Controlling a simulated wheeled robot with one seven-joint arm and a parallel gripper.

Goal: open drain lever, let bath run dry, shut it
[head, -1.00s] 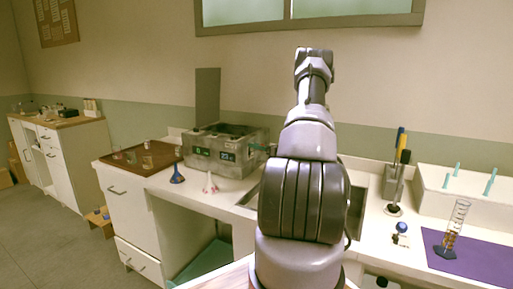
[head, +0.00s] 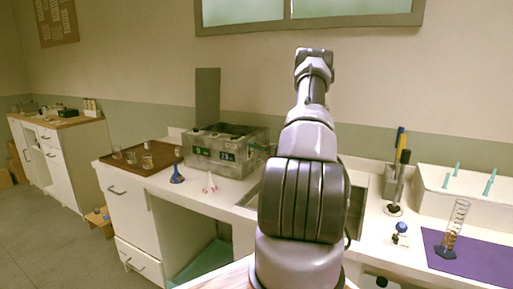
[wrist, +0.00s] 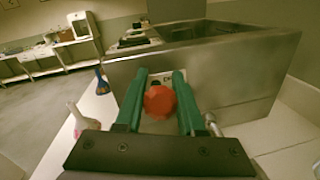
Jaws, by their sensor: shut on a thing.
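The bath (head: 203,163) is a grey metal box on the counter, with small displays on its front. In the wrist view its wall (wrist: 245,80) fills the right half. The drain lever shows as a red knob (wrist: 159,102) at the front of that wall. My gripper (wrist: 160,88) has two green fingers, one on each side of the knob, and is shut on it. The water level inside cannot be made out.
A blue flask (head: 177,175) and a pale pink-white flask (head: 210,184) stand in front of the bath. A brown tray (head: 125,164) with glassware lies to its left. A sink (head: 357,205) is partly behind my arm. A purple mat (head: 480,262) with a cylinder (head: 452,232) is at right.

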